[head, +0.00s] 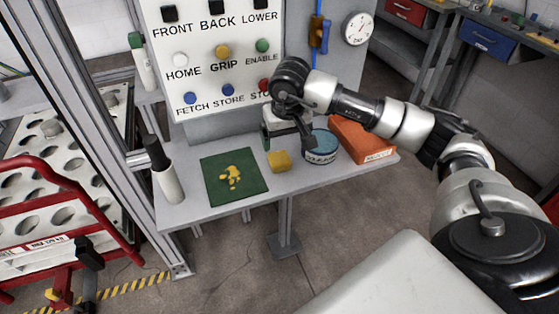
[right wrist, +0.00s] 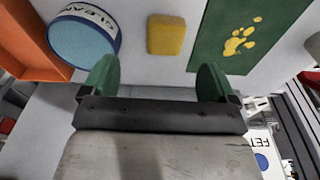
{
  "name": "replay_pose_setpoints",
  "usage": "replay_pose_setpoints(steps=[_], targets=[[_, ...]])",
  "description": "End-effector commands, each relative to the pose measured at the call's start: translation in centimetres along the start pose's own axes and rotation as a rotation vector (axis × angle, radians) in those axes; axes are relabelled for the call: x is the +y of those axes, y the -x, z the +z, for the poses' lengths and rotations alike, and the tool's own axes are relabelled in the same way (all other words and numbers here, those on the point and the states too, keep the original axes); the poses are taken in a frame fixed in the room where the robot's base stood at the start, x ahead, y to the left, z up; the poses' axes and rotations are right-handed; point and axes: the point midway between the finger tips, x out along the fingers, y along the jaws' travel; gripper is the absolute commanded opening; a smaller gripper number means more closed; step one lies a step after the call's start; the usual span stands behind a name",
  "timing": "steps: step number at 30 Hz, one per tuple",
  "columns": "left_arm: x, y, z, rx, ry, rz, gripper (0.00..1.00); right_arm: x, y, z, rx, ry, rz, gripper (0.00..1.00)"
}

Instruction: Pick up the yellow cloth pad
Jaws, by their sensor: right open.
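The yellow cloth pad (head: 279,161) is a small block lying on the grey shelf, between a green mat and a round blue tin. In the right wrist view the yellow pad (right wrist: 166,35) lies ahead of the fingers, between them in width and apart from both. My right gripper (head: 288,138) is above the shelf, just behind the pad, close to the tin. In the right wrist view its green fingertips (right wrist: 158,80) are spread with nothing between them. My left gripper does not show.
The green mat (head: 214,194) with a yellow print lies left of the pad. The blue tin (head: 320,146) and an orange box (head: 361,139) stand to the right. A white bottle (head: 165,172) stands at the shelf's left end. A button panel (head: 200,75) rises behind.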

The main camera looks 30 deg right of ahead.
Motion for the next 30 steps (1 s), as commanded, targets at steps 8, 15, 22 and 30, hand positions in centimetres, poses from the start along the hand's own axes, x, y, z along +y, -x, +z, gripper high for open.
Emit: replay_pose_setpoints(steps=[8, 15, 22, 30], targets=[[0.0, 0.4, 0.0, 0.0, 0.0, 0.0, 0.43, -0.2, -3.6, 0.0, -0.002, -0.001, -0.005, 0.88], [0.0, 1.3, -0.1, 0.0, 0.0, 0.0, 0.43, -0.8, -6.2, -0.5, -0.006, -0.003, -0.007, 0.88], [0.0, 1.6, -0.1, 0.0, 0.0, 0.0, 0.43, -0.8, -8.8, -0.7, -0.004, -0.001, -0.007, 0.88], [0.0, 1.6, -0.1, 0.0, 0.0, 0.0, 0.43, -0.8, -9.0, -0.7, -0.001, -0.001, -0.007, 0.84]])
